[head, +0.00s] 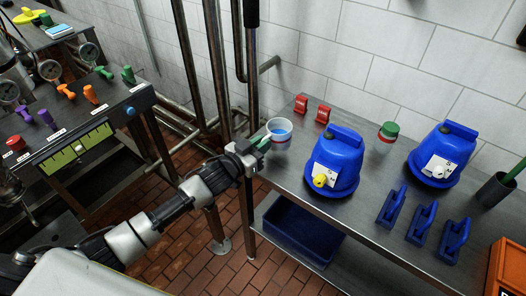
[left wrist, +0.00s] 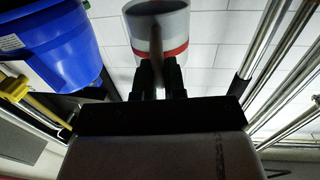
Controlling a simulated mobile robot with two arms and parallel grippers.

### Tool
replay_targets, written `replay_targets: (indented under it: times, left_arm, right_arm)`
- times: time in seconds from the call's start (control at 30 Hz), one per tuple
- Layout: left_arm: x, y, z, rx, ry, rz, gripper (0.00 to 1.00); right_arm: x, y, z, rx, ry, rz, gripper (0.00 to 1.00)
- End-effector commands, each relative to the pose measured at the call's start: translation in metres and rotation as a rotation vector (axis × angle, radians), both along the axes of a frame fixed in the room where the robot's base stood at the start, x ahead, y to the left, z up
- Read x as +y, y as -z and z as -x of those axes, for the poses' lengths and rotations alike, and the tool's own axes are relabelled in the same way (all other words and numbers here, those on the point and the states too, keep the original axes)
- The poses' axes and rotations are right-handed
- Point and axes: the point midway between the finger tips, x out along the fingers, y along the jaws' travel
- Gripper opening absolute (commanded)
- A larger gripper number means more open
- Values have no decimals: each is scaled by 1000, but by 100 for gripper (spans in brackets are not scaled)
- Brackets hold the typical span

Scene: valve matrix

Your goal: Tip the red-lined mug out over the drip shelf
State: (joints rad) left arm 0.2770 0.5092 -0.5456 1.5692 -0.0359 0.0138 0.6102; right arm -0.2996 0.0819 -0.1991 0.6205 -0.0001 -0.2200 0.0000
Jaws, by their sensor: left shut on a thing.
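The mug (head: 279,132) is white with a red band around its lower part, and its inside looks blue in the head view. It is about upright at the left end of the steel table. My left gripper (head: 262,143) is shut on it from the left, at the handle side. In the left wrist view the mug (left wrist: 174,28) shows just beyond the black fingers (left wrist: 160,78). I cannot tell whether its base touches the table. A lower shelf (head: 262,212) runs under the table; I cannot tell if it is the drip shelf. My right gripper is not in view.
Two blue machines (head: 333,165) (head: 443,155), two red blocks (head: 301,104) (head: 323,114), a green-topped jar (head: 388,132) and several blue clamps (head: 391,206) stand on the table. A dark blue bin (head: 300,235) is below. Vertical pipes (head: 217,70) rise behind my arm.

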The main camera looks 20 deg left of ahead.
Motion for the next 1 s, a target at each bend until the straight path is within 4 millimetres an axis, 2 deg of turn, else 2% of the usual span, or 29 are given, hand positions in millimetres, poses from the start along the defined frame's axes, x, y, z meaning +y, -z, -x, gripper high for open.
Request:
replay_targets:
  times: [0.1, 0.3, 0.43, 0.77, 0.87, 1.0]
  left_arm:
    - [0, -26, 0, -6, 2, -3, 0]
    - [0, -53, 0, -3, 1, -2, 0]
    - [0, -59, 0, 0, 1, -1, 0]
    - [-4, -58, 4, 2, 3, 1, 0]
    - [-18, -51, 21, 4, 9, 6, 0]
    - [-44, -43, 70, 9, -20, 12, 0]
  right_arm:
    - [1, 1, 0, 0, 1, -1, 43]
    - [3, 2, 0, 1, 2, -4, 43]
    - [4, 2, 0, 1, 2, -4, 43]
    - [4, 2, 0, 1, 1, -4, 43]
    - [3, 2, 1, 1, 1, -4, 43]
    - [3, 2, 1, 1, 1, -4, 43]
